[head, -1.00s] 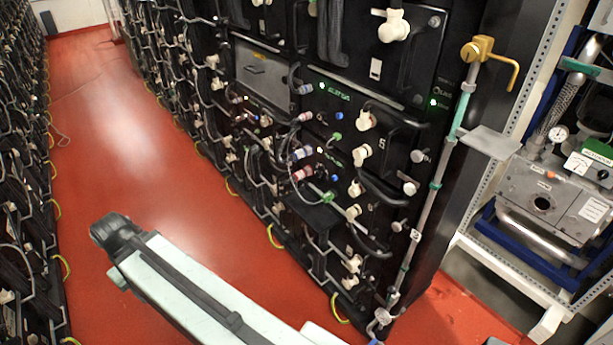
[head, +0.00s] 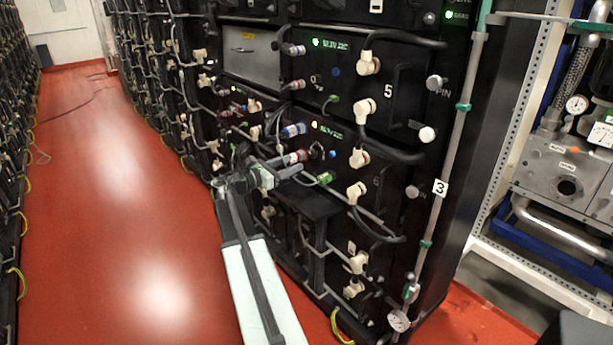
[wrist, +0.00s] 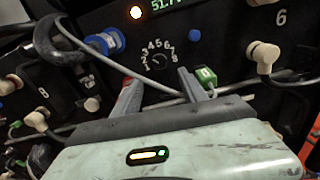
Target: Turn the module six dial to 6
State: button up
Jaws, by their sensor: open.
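The module six dial (wrist: 159,61) is a small dark knob in the wrist view, with white numbers arched around it on the black panel. Where its pointer sits is too small to tell. A "6" label (wrist: 281,17) is on the panel to its right. My gripper (wrist: 161,86) is open and empty, its two fingers spread just below the dial and in front of the panel. In the head view my gripper (head: 287,170) reaches the rack at module six, with its "6" label (head: 376,182) to the right. Whether the fingers touch the panel I cannot tell.
A blue connector (wrist: 104,41) with a grey cable is left of the dial. A green connector (wrist: 206,76) is by the right finger, and a cream plug (wrist: 263,56) farther right. Module five (head: 388,91) is above.

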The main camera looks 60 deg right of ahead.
aim_at(311, 155)
jog(key=x, duration=0.8)
jog(key=shift+r, duration=0.15)
jog(key=shift+a, duration=0.1)
grip_shut()
